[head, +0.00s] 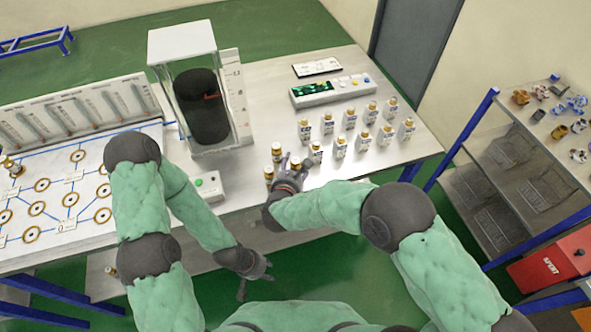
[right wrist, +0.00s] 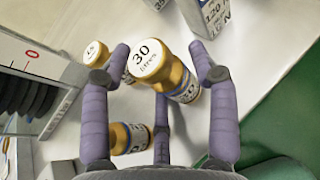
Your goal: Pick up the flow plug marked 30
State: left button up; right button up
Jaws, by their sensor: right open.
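The flow plug marked 30 (right wrist: 179,78) shows in the right wrist view, with a white cap reading "30 litres" and a brass-coloured body with a label. My right gripper (right wrist: 160,70) is open, its purple fingers spread around this plug; a small gap seems to remain, but contact with the near finger cannot be told. In the head view my right gripper (head: 289,172) is over the table's front edge among small plugs, and I cannot read which is the 30. My left gripper (head: 256,274) hangs open and empty in front of the table.
A plug marked 15 (right wrist: 98,54) and another plug (right wrist: 127,138) stand close to the fingers. Several white labelled blocks with plugs (head: 340,146) stand to the right. A clear case with a black cylinder (head: 203,105) and a control box (head: 333,92) stand on the table.

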jog(key=shift+w+f, duration=0.1)
jog(key=shift+w, duration=0.1)
jog(key=c, duration=1.1)
jog(key=shift+c, duration=0.2)
